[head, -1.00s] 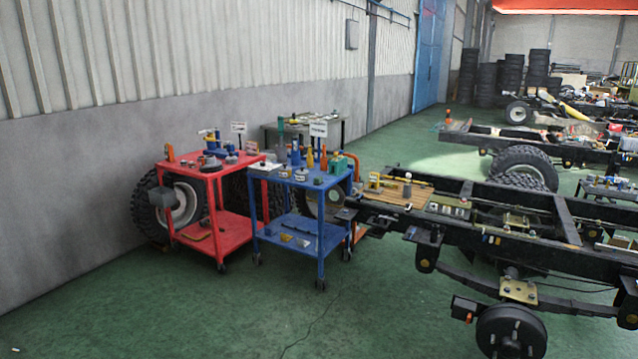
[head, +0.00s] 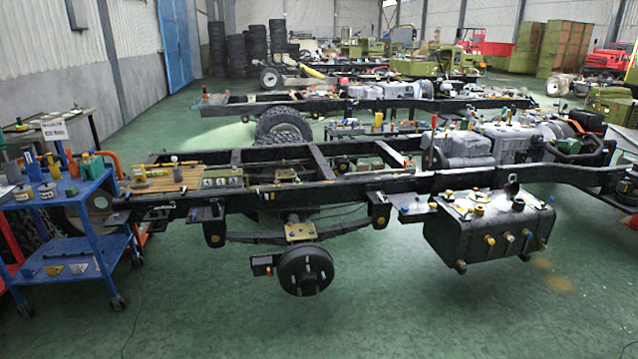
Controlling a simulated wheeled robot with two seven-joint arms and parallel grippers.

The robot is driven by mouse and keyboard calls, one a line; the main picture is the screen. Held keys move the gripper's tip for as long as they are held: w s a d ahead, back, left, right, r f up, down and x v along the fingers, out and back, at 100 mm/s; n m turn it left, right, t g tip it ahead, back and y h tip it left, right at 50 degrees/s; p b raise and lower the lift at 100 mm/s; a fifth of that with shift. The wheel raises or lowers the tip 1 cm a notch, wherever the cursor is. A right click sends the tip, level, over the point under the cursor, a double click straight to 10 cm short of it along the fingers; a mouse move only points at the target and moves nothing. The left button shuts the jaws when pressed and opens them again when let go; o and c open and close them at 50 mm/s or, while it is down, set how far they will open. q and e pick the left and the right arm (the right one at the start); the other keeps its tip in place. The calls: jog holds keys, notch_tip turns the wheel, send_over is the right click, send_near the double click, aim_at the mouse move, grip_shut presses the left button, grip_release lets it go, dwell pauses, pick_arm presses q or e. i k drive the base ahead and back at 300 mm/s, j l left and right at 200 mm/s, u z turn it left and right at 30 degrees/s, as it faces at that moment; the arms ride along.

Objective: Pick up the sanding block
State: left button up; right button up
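I cannot make out a sanding block for sure among the many small items in the head view. Small items stand on the blue cart (head: 70,216) at the left, on the wooden board (head: 165,183) at the near end of the chassis frame, and on the black tank (head: 470,232) at the right. At this distance most of them are too small to name. Neither of my grippers is in the head view.
The long black chassis frame (head: 345,190) crosses the view, with a wheel hub (head: 305,271) hanging below it. Green floor (head: 220,325) is clear in front. More chassis frames and tyre stacks (head: 255,48) stand behind.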

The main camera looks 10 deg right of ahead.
aim_at(70, 191)
jog(key=u, duration=1)
jog(key=i+j+u, duration=0.1)
jog(key=i+u, duration=0.4)
jog(key=i, duration=3.3)
jog(key=i+j+z, duration=0.1)
jog(key=i, duration=1.55)
jog(key=i+z, duration=0.1)
jog(key=z, duration=0.35)
jog(key=i+z, duration=0.1)
jog(key=z, duration=0.35)
jog(key=i+j+z, duration=0.1)
jog(key=z, duration=0.4)
jog(key=j+z, duration=0.15)
jog(key=z, duration=0.3)
jog(key=i+j+z, duration=0.1)
jog(key=z, duration=1.7)
